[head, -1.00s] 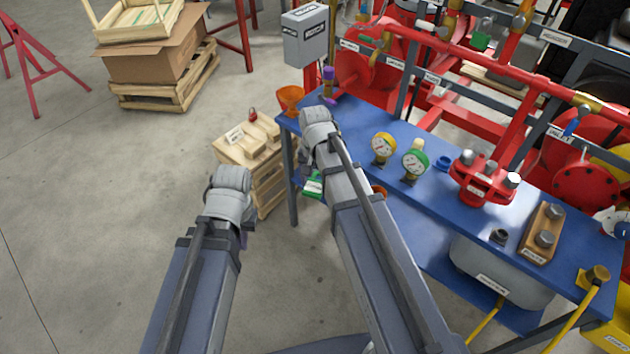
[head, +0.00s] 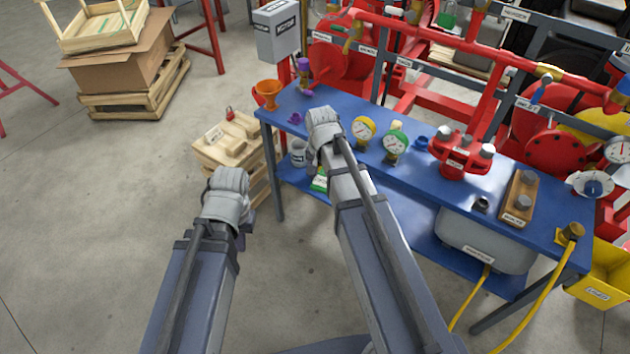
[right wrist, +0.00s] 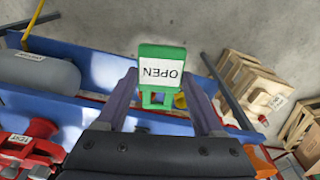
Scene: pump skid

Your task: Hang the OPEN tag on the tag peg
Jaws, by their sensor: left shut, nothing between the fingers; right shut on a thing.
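The OPEN tag (right wrist: 161,72) is a green frame with a white plate, and its lettering reads upside down in the right wrist view. My right gripper (right wrist: 168,98) is shut on the tag's narrower green end, and the plate sticks out past the fingers. In the head view my right wrist (head: 325,132) is over the left part of the blue bench, and its fingers are hidden under it. I cannot pick out the tag peg in either view.
The blue bench (head: 405,165) carries an orange funnel (head: 268,92), gauges (head: 363,131), a red flanged fitting (head: 461,155) and a wooden block (head: 518,199). Red pipework rises behind it. A grey box (head: 277,32) stands at its back left. A wooden crate (head: 228,140) is left of the bench.

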